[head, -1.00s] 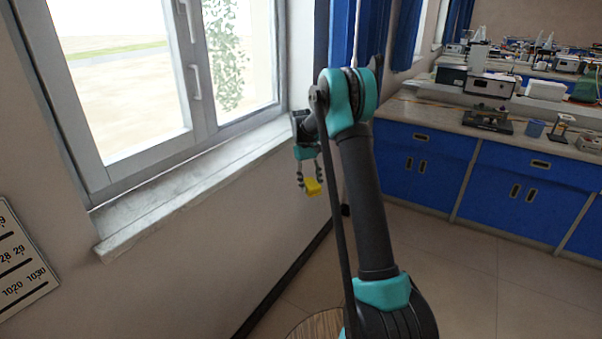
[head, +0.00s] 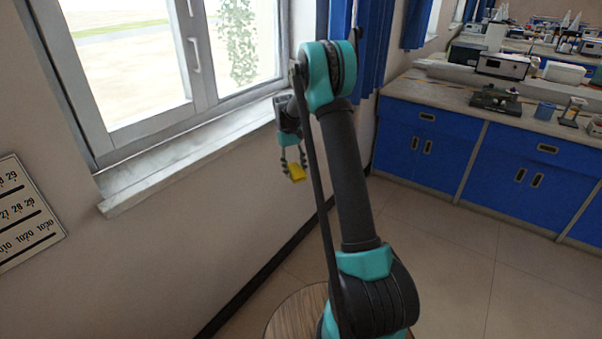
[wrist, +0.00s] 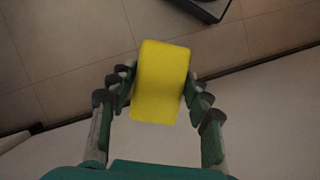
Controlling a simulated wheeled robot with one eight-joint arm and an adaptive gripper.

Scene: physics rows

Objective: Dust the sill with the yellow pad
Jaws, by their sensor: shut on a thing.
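The yellow pad (head: 297,173) is held between the fingers of my gripper (head: 293,166), which points down in the head view. In the wrist view the pad (wrist: 161,82) fills the space between the two fingers of my gripper (wrist: 160,92), with a finger against each side. The light stone window sill (head: 190,156) runs under the window at the left of the head view. In that view my gripper and the pad appear right of the sill's far end and lower than it, apart from it.
A window (head: 150,60) with a handle stands above the sill. A printed board (head: 25,215) hangs on the wall at lower left. A round wooden top (head: 290,312) is near my arm's base. Blue cabinets (head: 420,148) with lab equipment stand at right. Open floor (head: 450,265) lies between.

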